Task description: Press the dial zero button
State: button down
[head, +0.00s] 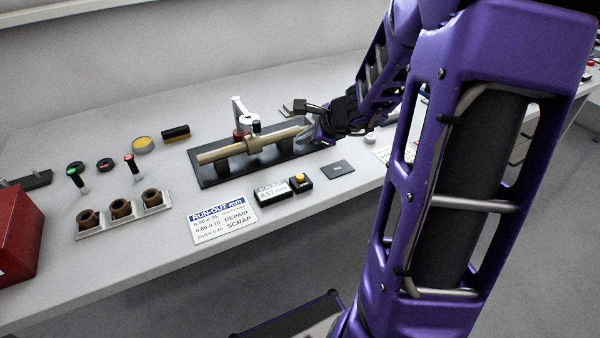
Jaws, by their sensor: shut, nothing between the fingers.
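A small black box with a yellow button (300,179) on top sits near the front of the bench. It stands just right of a black display box (272,191) that reads about 0.02 mm. A tan shaft (222,152) lies across supports on a black base plate, with a white dial stand (240,108) behind it. My gripper (306,135) is shut at the right end of the shaft, behind and above the yellow button and apart from it. Whether it touches the shaft end I cannot tell.
A run-out card (223,219) lies left of the display, and a dark flat pad (338,170) lies right of the button. A tray (95,228) of brown bushings, red and green tipped gauges (132,166) and a red box (18,235) are at left.

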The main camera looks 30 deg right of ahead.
jog(key=b, duration=0.8)
send_over(304, 181)
notch_tip(304, 181, down, 9)
jog(key=shift+r, duration=0.1)
dwell(1.8)
jog(key=shift+f+b, duration=0.5)
jog(key=shift+b, duration=0.15)
jog(key=shift+f, duration=0.5)
dwell(0.4)
jog(key=shift+r, duration=0.1)
jog(key=shift+r+p, duration=0.65)
jog(key=shift+r, duration=0.25)
jog(key=shift+r, duration=0.1)
